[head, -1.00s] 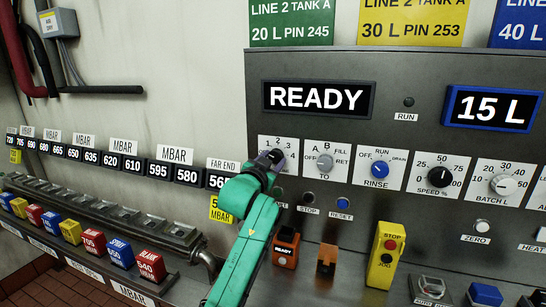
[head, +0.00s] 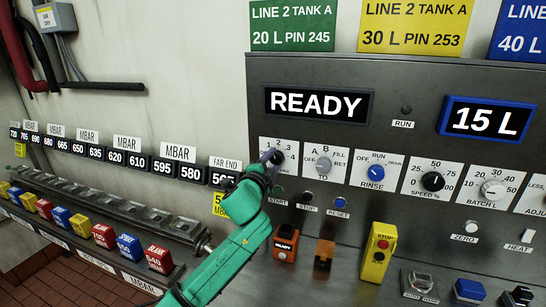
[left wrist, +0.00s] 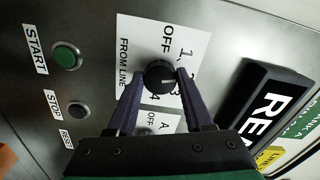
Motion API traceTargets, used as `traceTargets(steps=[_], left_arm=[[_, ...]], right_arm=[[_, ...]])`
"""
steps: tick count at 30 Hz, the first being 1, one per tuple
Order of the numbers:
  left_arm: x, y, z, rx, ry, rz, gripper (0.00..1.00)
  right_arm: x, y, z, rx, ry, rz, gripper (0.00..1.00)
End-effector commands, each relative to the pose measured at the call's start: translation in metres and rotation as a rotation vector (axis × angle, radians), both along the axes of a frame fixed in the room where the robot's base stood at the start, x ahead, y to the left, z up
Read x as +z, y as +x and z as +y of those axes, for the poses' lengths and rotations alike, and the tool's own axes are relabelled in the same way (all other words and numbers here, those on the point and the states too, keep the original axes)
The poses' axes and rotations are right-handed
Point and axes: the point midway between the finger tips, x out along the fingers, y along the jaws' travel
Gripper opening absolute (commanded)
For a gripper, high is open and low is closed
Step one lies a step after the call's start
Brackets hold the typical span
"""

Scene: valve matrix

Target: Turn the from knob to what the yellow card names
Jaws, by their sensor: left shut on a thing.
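The from knob (left wrist: 160,74) is a round black knob on a white plate printed FROM LINE, with OFF, 1, 2, 3 and 4 around it. My left gripper (left wrist: 160,80) is shut on it, one finger on each side; I cannot tell for sure where its pointer stands. In the head view my left gripper (head: 271,158) covers most of the knob and part of its plate (head: 291,148). The yellow card (head: 412,26) above the panel reads LINE 2 TANK A, 30 L, PIN 253. My right gripper is not in view.
The TO knob (head: 323,164) is just right of my left gripper, with the RINSE knob (head: 376,172) beyond. Below are the START (head: 279,190), STOP (head: 308,196) and RESET (head: 340,202) buttons. The display (head: 318,103) reads READY. A green card (head: 291,27) hangs left of the yellow one.

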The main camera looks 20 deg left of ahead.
Motion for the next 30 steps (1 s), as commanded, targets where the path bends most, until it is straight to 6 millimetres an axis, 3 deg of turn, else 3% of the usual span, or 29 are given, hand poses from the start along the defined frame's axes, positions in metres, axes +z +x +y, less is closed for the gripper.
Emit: traceTargets(steps=[12,30], left_arm=[[0.000,0.000,0.000,-0.001,0.235,-0.012,0.00],[-0.002,0.000,-0.001,-0.001,0.278,-0.014,0.00]], right_arm=[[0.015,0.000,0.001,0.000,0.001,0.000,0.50],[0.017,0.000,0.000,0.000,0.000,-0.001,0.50]])
